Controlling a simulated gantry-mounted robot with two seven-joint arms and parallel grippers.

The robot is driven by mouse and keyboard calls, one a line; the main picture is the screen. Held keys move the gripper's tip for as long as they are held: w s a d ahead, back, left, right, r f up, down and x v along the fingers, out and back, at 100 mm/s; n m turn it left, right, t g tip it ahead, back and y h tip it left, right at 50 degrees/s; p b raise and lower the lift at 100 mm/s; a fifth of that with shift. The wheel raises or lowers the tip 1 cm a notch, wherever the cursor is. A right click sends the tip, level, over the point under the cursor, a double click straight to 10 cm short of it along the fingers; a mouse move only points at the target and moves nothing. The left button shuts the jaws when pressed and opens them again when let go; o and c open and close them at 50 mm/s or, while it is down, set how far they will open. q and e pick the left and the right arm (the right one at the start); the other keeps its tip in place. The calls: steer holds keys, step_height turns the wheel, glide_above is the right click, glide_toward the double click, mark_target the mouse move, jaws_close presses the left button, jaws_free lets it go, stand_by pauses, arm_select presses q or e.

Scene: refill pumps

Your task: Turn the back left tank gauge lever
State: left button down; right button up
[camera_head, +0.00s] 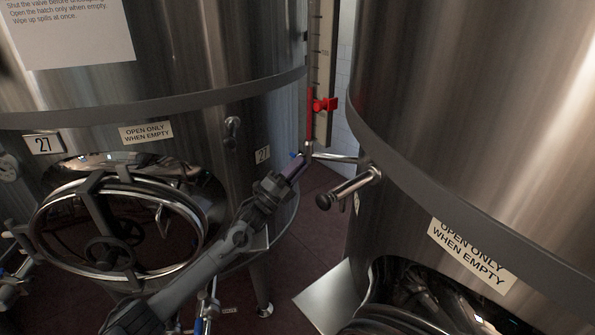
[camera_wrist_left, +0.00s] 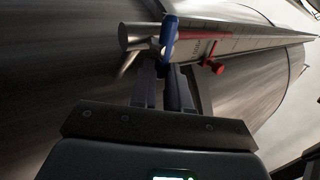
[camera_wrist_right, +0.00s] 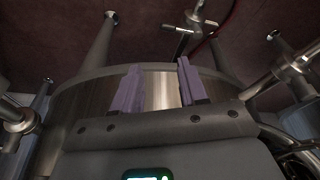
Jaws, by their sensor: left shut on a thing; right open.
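The gauge (camera_head: 321,65) is an upright scale strip with a red marker clamp (camera_head: 326,105), beside the left tank (camera_head: 210,60) in the head view. Near its lower end is a small blue lever (camera_head: 292,155), mostly hidden by my gripper. In the left wrist view the blue lever (camera_wrist_left: 170,37) stands across the metal fitting at the end of the gauge (camera_wrist_left: 240,42). My left gripper (camera_head: 294,168) is shut on the blue lever, its fingers at the lever's lower part in the left wrist view. My right gripper (camera_wrist_right: 158,82) is open, its purple fingers apart with nothing between them.
A second tank (camera_head: 450,110) stands close on the right, with a capped pipe fitting (camera_head: 348,188) near my left gripper. A round hatch (camera_head: 118,225) is on the left tank. In the right wrist view, a valve (camera_wrist_right: 190,25) and tank legs stand near the dark floor.

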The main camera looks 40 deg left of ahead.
arm_select(q)
steer(key=shift+f, duration=0.1)
steer(key=c, duration=1.1)
jaws_free()
steer(key=v, duration=1)
steer(key=shift+s+f+p, duration=0.2)
steer(key=shift+s+p, duration=0.1)
steer(key=shift+p, duration=0.15)
steer(key=shift+a+r, duration=0.1)
